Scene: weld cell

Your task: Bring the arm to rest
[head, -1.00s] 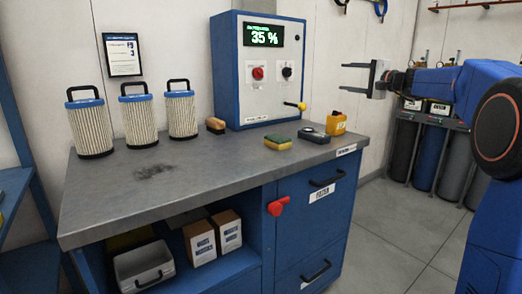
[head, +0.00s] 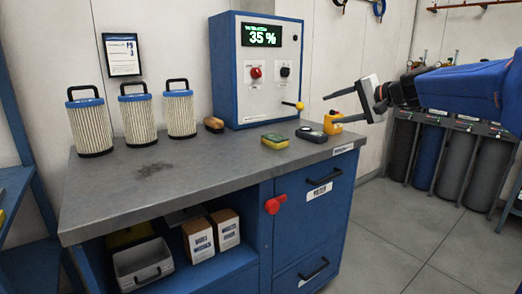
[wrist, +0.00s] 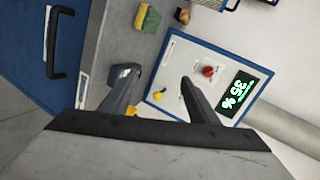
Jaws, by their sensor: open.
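My gripper (head: 341,107) is open and empty in the head view. It is in the air at the right end of the workbench (head: 215,160), with its fingers pointing left towards the blue control box. In the wrist view my two dark fingers (wrist: 158,92) are spread apart with nothing between them. The control box (head: 223,70) shows 35 % on its display, with a red knob, a black knob and a yellow-tipped lever (head: 299,105). The yellow device (head: 333,123) on the bench corner is close to my lower finger in the picture; I cannot tell whether they touch.
Several white cylindrical filters (head: 138,120) stand along the back of the bench. A yellow-green sponge (head: 274,141), a dark meter (head: 311,134) and a brush (head: 214,125) lie on it. Gas cylinders (head: 425,155) stand behind my arm at right. The floor (head: 410,235) right of the bench is clear.

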